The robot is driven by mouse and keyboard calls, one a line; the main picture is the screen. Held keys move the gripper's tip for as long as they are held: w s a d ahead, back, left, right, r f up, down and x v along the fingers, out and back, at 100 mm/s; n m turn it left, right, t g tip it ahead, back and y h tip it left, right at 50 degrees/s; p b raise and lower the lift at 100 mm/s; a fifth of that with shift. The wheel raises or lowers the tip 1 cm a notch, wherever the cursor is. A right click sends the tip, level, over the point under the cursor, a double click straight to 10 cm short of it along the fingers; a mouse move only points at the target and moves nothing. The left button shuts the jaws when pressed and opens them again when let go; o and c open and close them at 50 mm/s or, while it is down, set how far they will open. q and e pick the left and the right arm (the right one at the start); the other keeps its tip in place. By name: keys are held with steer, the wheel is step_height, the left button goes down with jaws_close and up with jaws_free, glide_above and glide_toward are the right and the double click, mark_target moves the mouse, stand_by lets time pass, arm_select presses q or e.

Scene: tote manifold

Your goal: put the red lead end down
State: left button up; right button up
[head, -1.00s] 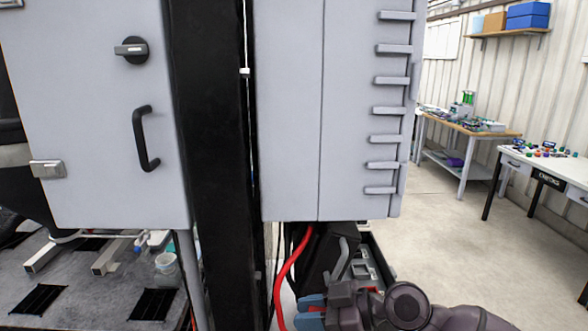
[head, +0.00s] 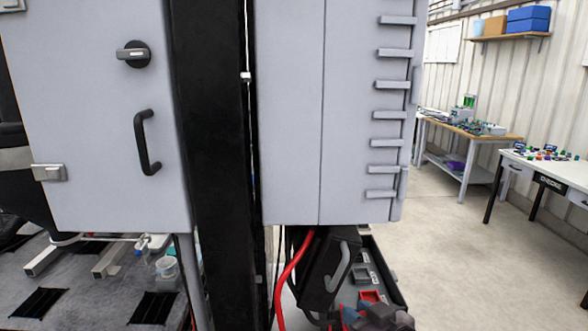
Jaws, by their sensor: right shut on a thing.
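The red lead (head: 293,265) hangs from under the grey cabinet and runs down past the picture's bottom edge. My right gripper (head: 350,318) is at the bottom edge, right of the lead and in front of the black case. It is shut, with a bit of red at its fingers that looks like the lead's end. The fingertips and the held end are mostly hidden or cut off. My left gripper is out of view.
The grey cabinet (head: 290,120) and a black post (head: 215,160) fill the middle. A black case with a grey handle (head: 338,266) stands below the cabinet, beside a dark tray (head: 391,274) holding grey and red parts. Open floor lies to the right.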

steer(key=s+d+f+m+t+h, duration=0.1)
steer(key=s+d+f+m+h, duration=0.2)
steer(key=d, duration=0.6)
step_height(320, 180, down, 4)
steer(key=m+h, duration=0.2)
steer(key=h, duration=0.1)
steer(key=shift+s, duration=0.4)
